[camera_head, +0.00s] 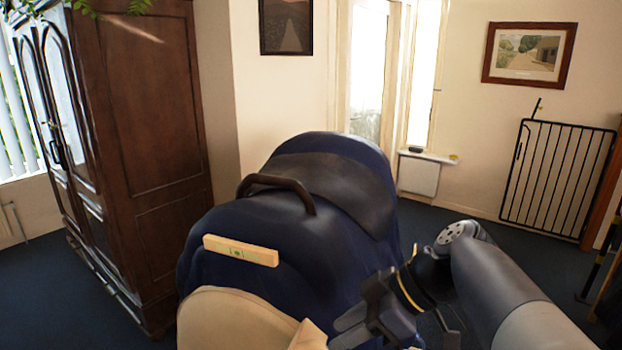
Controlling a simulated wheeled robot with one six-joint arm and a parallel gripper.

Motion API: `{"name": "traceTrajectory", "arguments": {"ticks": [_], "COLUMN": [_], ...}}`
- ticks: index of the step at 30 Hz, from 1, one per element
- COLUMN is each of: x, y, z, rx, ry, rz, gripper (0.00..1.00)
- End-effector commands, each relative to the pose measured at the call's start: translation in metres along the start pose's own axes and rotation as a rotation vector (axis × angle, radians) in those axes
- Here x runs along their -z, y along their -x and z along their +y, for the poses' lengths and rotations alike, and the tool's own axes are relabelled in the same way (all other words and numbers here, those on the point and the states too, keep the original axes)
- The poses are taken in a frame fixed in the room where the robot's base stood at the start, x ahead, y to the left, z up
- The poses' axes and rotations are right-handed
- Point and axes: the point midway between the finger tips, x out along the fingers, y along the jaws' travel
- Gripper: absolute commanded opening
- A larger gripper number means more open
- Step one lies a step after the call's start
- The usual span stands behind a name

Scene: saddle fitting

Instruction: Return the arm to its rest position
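My gripper (346,328) is at the lower middle right, at the end of my grey arm, pointing left. Its two grey fingers look apart, with nothing seen between them. It is in front of and below the right side of a large dark blue rounded form (335,225). A dark grey patch covers the top of this form, with a brown curved bar (277,182) arching over its front. A pale wooden block like a spirit level (240,251) lies across the blue front. A beige rounded piece (235,320) is at the bottom, left of my gripper, partly cut off.
A tall dark wooden wardrobe (150,130) stands close on the left. A black metal gate (557,180) leans at the right wall. The blue floor (455,218) behind my arm is clear. A low white box (419,174) is by the back doorway.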

Motion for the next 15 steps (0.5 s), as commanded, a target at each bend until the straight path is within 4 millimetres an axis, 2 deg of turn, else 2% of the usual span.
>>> {"name": "traceTrajectory", "arguments": {"ticks": [3,9,13,15], "x": [0.0,0.0,0.0,0.0], "y": [-0.024,-0.053,-0.064,-0.062], "z": [-0.001,-0.001,0.0,0.002], "rx": [0.006,0.003,0.001,-0.001], "ry": [0.0,-0.001,-0.001,-0.002], "rz": [-0.001,-0.001,-0.001,-0.001], "gripper": [0.34,0.34,0.34,0.34]}}
